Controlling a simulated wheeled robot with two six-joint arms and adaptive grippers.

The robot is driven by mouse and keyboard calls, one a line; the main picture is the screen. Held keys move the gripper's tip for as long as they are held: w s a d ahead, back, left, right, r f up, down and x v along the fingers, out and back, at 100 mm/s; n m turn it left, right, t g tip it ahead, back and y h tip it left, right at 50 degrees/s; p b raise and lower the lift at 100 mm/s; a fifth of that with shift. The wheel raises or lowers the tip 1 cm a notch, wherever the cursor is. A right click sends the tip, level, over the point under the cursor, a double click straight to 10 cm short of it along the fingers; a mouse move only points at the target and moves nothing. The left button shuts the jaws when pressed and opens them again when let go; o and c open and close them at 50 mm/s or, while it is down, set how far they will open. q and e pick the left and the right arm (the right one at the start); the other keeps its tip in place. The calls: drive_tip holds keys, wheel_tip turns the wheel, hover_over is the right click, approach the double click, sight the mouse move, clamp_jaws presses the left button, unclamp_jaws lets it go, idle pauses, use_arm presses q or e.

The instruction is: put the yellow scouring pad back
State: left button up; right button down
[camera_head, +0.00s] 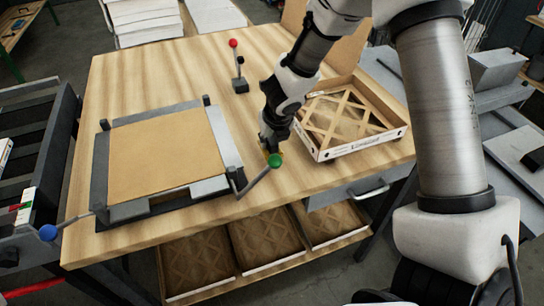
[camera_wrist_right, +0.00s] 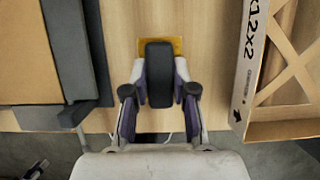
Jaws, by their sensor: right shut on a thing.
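The yellow scouring pad (camera_wrist_right: 177,45) shows in the right wrist view as a flat yellow piece under a dark block-shaped grip (camera_wrist_right: 158,75). My right gripper (camera_wrist_right: 158,95) has its fingers on both sides of the dark grip and is shut on it. In the head view the right gripper (camera_head: 270,140) points down at the wooden table, between the framed board and the boxed filter. The pad is mostly hidden there by the gripper. I cannot tell whether it touches the tabletop. My left gripper is not in view.
A boxed filter (camera_head: 348,118) stands close to the gripper's right. A fixture with a tan board (camera_head: 163,152) lies left. A green-knobbed lever (camera_head: 275,160) is beside the gripper; a red-knobbed lever (camera_head: 239,75) stands behind. Several filters lie on the shelf below (camera_head: 262,235).

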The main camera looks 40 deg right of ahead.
sight(271, 150)
wheel_tip(271, 150, down, 4)
drive_tip(key=shift+f+b, duration=0.1)
drive_tip(key=shift+b, duration=0.95)
drive_tip(key=shift+r, duration=0.2)
drive_tip(key=shift+f, duration=0.25)
drive_tip(key=c, duration=1)
unclamp_jaws()
drive_tip(key=shift+r, duration=0.1)
drive_tip(key=shift+o, duration=0.3)
drive_tip(key=shift+r+p, duration=0.3)
drive_tip(key=shift+r, duration=0.2)
drive_tip(key=p+v, duration=0.4)
drive_tip(key=v, duration=0.7)
drive_tip(key=shift+s, duration=0.3)
